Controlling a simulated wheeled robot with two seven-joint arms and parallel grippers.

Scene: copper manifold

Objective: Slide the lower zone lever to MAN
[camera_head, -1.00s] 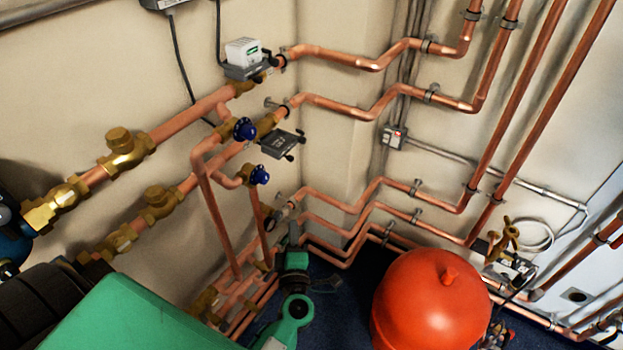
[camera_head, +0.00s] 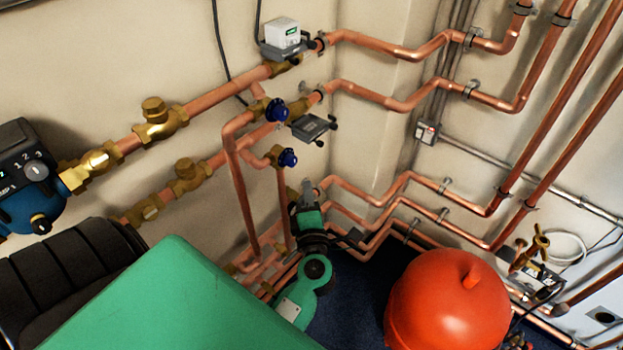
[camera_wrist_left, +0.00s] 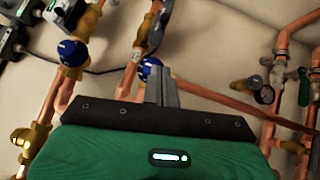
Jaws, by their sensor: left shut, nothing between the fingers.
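The lower zone valve head (camera_head: 312,128) is a dark grey box on the lower of the two left-wall pipes in the head view. Small black knobs show at its right end; I cannot read its lever's position or markings. My left gripper (camera_head: 307,188) is below it, apart from it, beside the lower copper pipes. Its fingers are shut and empty; they show at the middle of the left wrist view (camera_wrist_left: 161,84). My right gripper is not in view.
The upper zone valve head (camera_head: 282,38), with a white box, sits above. Blue-handled valves (camera_head: 276,109) (camera_head: 287,158) stand left of and below the lower head. A red tank (camera_head: 447,300) stands at lower right. Copper pipes line both walls.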

